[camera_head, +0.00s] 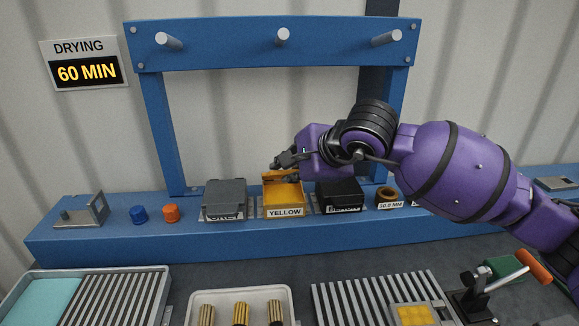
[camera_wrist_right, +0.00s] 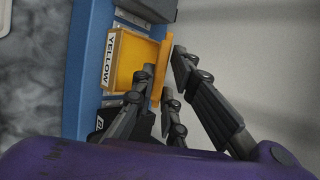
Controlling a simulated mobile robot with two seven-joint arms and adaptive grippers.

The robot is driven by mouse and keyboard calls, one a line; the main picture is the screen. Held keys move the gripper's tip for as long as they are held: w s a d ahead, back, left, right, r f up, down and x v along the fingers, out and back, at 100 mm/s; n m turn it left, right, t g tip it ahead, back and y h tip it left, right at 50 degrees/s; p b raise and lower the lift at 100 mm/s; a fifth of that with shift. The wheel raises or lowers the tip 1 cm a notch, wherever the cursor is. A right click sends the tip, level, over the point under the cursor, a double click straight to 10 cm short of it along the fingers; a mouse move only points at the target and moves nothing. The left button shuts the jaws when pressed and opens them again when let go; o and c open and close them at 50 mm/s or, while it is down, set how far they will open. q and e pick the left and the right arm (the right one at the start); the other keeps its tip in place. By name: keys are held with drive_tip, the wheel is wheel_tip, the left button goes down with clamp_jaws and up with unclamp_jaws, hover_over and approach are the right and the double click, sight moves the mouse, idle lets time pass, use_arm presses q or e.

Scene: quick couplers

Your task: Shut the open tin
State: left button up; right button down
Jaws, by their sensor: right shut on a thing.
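The open yellow tin (camera_head: 284,198) stands on the blue shelf, labelled YELLOW, between a grey tin and a black tin. Its lid (camera_head: 276,176) stands raised at the back of the tin. In the right wrist view the tin's open inside (camera_wrist_right: 130,62) shows, with the lid (camera_wrist_right: 162,68) standing up along one side. My right gripper (camera_head: 279,166) is at the top of the lid. In the right wrist view my right gripper (camera_wrist_right: 164,80) has its fingers on both sides of the lid, shut on it. My left gripper is not in view.
A closed grey tin (camera_head: 225,198) and a closed black tin (camera_head: 340,194) flank the yellow tin closely. A blue frame with pegs (camera_head: 283,36) rises behind. A tray (camera_head: 198,298) with brass cylinders and a lever press (camera_head: 485,298) stand in front.

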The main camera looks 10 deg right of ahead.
drive_tip(key=shift+t, duration=0.3)
drive_tip(key=s+f+b, duration=0.2)
drive_tip(key=f, duration=0.1)
drive_tip(key=shift+f+b, duration=0.3)
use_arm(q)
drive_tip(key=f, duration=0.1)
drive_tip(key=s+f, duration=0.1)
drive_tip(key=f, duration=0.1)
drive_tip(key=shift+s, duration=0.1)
use_arm(e)
drive_tip(key=shift+s, duration=0.1)
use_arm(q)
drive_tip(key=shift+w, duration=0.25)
use_arm(e)
drive_tip(key=shift+t, duration=0.3)
drive_tip(key=c, duration=1.8)
unclamp_jaws()
drive_tip(key=shift+c, duration=0.2)
drive_tip(key=shift+w+a+r, duration=0.1)
drive_tip(key=shift+w+r, duration=0.1)
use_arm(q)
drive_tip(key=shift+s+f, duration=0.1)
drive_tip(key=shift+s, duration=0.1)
use_arm(e)
drive_tip(key=v, duration=1.2)
